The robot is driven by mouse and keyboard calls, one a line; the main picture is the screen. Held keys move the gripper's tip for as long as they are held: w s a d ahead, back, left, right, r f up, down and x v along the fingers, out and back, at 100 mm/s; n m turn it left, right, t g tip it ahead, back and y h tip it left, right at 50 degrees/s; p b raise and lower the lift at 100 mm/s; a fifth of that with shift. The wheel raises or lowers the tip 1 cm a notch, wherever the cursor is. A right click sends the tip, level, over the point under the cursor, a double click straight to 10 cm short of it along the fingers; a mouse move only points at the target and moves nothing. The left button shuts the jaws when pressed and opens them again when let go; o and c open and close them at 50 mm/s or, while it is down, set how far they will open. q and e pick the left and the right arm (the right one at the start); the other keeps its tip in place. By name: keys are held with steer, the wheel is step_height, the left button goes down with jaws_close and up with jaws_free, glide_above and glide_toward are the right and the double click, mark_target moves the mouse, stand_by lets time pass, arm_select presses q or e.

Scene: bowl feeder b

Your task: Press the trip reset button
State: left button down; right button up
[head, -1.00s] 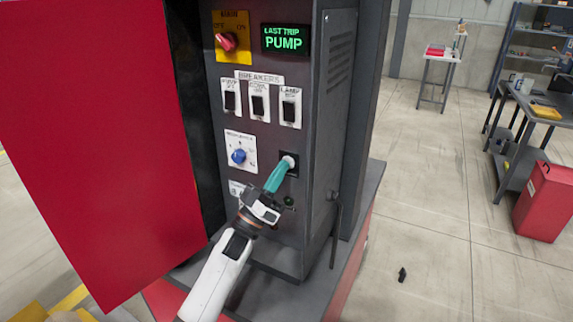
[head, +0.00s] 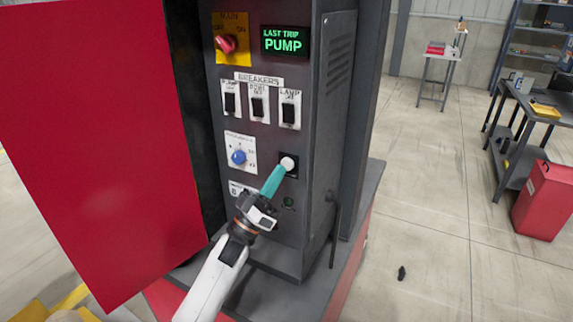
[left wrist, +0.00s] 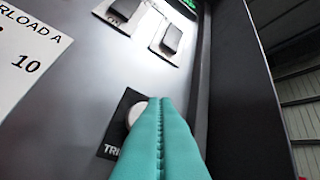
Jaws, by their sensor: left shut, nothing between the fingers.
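The trip reset button (head: 289,163) is a round white cap on a black square plate, low on the right of the dark control panel. In the left wrist view the button (left wrist: 135,114) is partly hidden behind my fingers, beside lettering that starts "TRI". My left gripper (head: 281,171) has teal fingers, shut with nothing between them. Its tips are just below and left of the button in the head view; I cannot tell whether they touch it. The closed fingers (left wrist: 160,104) fill the lower middle of the left wrist view. My right gripper is not in view.
The panel carries a red main switch (head: 228,43), a green-lit "LAST TRIP PUMP" display (head: 285,40), breakers (head: 258,101), a blue dial (head: 239,157) and a small green lamp (head: 289,202). A red door (head: 100,140) stands open at left.

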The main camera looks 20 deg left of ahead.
arm_select(q)
steer(key=s+p, duration=0.2)
steer(key=s, duration=0.3)
steer(key=shift+a, duration=0.2)
stand_by(0.7)
